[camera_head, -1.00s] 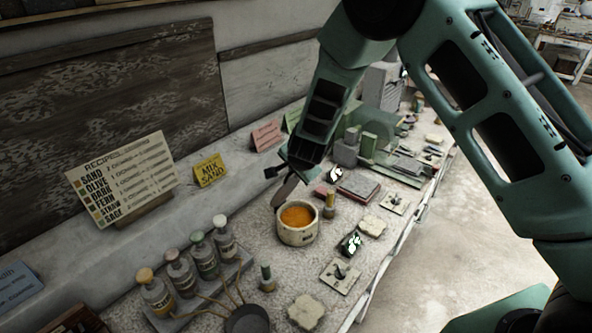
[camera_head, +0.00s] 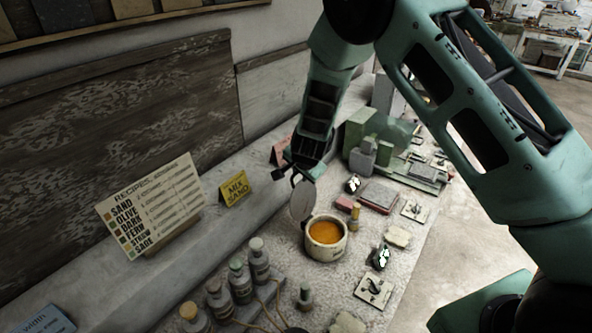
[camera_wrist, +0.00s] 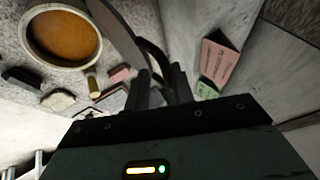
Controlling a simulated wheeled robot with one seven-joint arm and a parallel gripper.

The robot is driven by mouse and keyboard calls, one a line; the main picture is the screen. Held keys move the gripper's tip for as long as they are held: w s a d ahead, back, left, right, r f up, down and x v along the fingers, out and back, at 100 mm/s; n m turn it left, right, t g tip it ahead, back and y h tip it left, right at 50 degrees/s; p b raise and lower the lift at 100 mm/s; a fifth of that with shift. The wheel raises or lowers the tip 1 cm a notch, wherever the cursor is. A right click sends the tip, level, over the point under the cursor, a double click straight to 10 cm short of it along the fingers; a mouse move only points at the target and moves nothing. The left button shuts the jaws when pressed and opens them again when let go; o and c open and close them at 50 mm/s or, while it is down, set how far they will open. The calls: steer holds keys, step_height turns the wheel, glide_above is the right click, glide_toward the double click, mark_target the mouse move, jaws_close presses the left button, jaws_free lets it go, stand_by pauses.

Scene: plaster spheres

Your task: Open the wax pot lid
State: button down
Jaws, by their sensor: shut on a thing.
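The wax pot (camera_head: 326,248) is a pale round pot with orange wax showing inside; it also shows at the upper left of the wrist view (camera_wrist: 62,62). Its round grey lid (camera_head: 301,201) stands steeply tilted up at the pot's back-left rim, so the pot's mouth is uncovered. In the wrist view the lid (camera_wrist: 118,42) is seen nearly edge-on, with a dark curved handle (camera_wrist: 153,56). My gripper (camera_head: 297,172) is above and behind the pot, shut on the lid's handle. The wrist view shows the fingers (camera_wrist: 160,88) close around the handle.
A recipe board (camera_head: 152,207) and a yellow "MIX SAND" card (camera_head: 236,188) stand to the left. Several bottles (camera_head: 240,280) stand in front left of the pot. A small cork-topped bottle (camera_head: 355,214), a red book (camera_head: 379,196) and pale tiles (camera_head: 373,290) lie to the right.

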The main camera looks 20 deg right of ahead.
steer(key=shift+s+f, duration=0.2)
steer(key=shift+f, duration=0.1)
steer(key=c, duration=1.5)
jaws_free()
steer(key=shift+c, duration=0.2)
steer(key=shift+w, duration=0.1)
steer(key=shift+r, duration=0.1)
steer(key=shift+r, duration=0.1)
steer(key=shift+r, duration=0.3)
steer(key=p+v, duration=0.1)
steer(key=v, duration=1.5)
steer(key=shift+s+r+p, duration=0.2)
steer(key=shift+s+p, duration=0.05)
steer(key=shift+p, duration=0.05)
